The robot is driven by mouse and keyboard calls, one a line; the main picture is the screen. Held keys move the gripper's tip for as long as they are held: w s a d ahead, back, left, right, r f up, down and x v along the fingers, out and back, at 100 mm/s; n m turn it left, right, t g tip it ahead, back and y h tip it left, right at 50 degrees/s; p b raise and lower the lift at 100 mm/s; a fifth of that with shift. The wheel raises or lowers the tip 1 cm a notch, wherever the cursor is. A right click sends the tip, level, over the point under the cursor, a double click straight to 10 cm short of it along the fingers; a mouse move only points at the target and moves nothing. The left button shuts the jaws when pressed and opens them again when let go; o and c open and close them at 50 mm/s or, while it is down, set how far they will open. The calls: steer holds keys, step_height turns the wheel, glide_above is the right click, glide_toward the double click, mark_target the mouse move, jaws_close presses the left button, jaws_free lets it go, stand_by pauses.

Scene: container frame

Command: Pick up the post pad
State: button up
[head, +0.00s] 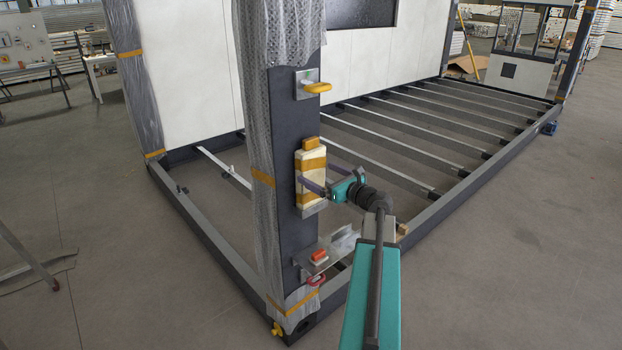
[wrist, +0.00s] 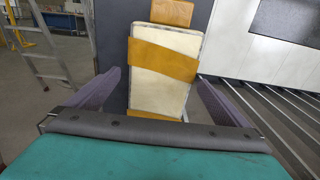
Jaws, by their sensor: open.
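The post pad (head: 311,172) is a cream block with orange bands, upright against the dark corner post (head: 285,130). In the wrist view the pad (wrist: 160,94) stands in the middle, with an orange band across it and an orange piece (wrist: 171,13) at its top. My gripper (head: 314,165) is open, its purple fingers reaching toward the pad. In the wrist view my gripper (wrist: 158,80) has one finger on each side of the pad, with gaps visible. The pad's lower edge is hidden behind my gripper body there.
A bracket with a yellow handle (head: 318,87) sits above the pad on the post. A lower bracket holds an orange-red piece (head: 319,256). Plastic wrap (head: 262,200) covers the post's left side. Floor beams (head: 400,145) run behind my arm. A ladder (wrist: 45,50) shows in the wrist view.

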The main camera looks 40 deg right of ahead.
mark_target(315, 170)
steer(key=shift+w+d+p, duration=0.15)
steer(key=shift+w+p, duration=0.1)
steer(key=shift+w, duration=0.6)
steer(key=shift+w+d+p, duration=0.1)
steer(key=shift+w+p, duration=0.1)
steer(key=shift+w, duration=0.65)
steer(key=c, duration=1)
